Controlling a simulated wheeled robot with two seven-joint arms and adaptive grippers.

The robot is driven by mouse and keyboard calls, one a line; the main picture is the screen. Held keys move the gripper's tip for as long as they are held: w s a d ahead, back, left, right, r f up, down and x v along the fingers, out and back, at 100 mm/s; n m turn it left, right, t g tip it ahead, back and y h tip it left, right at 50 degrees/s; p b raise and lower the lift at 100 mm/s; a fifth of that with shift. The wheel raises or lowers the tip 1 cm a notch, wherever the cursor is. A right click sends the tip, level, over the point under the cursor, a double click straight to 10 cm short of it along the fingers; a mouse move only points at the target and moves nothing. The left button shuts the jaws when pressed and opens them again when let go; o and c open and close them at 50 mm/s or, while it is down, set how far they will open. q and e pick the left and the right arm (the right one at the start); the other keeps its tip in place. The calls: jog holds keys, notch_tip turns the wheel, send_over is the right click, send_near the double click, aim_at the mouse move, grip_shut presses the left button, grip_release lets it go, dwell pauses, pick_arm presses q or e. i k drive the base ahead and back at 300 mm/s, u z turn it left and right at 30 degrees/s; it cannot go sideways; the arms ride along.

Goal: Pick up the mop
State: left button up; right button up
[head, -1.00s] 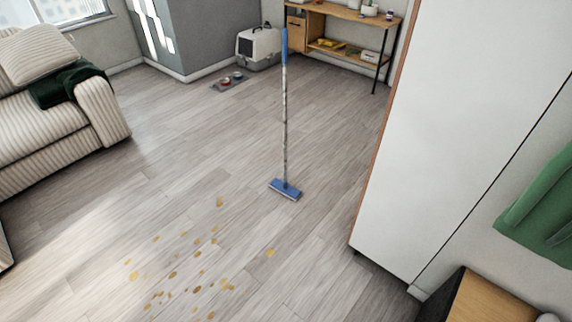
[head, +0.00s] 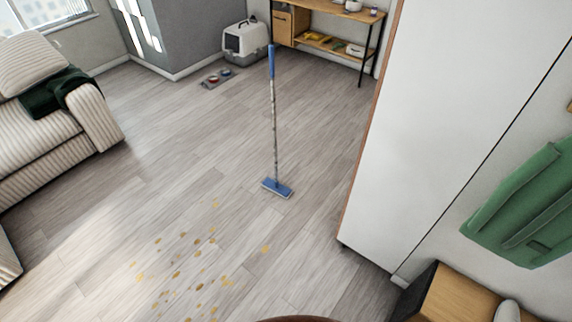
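The mop (head: 274,130) stands upright on the wooden floor near the middle of the head view. It has a blue grip at the top, a pale speckled pole and a flat blue head resting on the floor. Nothing touches it. Neither of my grippers shows in the view.
Yellowish spots (head: 190,270) are scattered on the floor in front of the mop. A striped sofa (head: 50,120) stands left, a tall white cabinet (head: 450,110) right. A wooden bench (head: 465,295) is at lower right. A pet carrier (head: 245,42) and shelf (head: 330,45) stand behind. Open floor surrounds the mop.

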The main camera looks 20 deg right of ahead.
aim_at(273, 185)
jog(key=z, duration=0.3)
jog(key=i, duration=1.65)
